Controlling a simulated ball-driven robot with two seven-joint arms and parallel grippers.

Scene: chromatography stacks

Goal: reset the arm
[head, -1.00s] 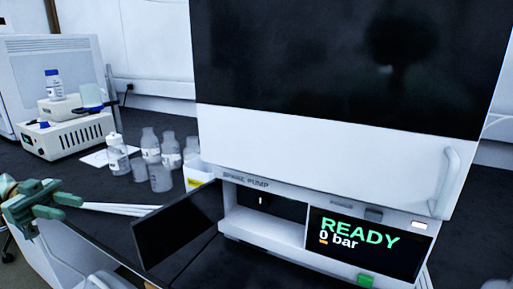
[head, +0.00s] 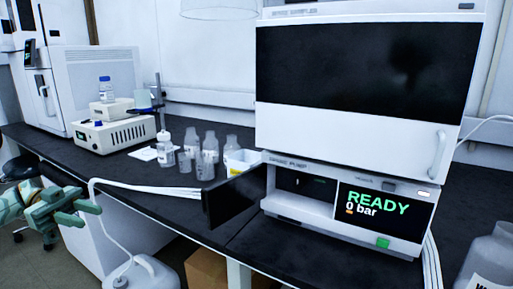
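My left gripper (head: 84,206), green, is at the lower left, in front of the bench edge and over the floor. I see nothing held in it, but its fingers overlap and the gap between them is unclear. My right gripper is out of view. The chromatography stack (head: 350,143) stands on the bench at the right. Its pump module (head: 300,207) has a lit screen (head: 378,208) reading READY and 0 bar. A dark door panel (head: 235,197) stands swung out at the module's left side.
A stirrer-like unit (head: 115,134) is farther back. White tubes (head: 150,188) run over the bench edge to a white container (head: 140,274) below. A large bottle (head: 487,262) is at the lower right.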

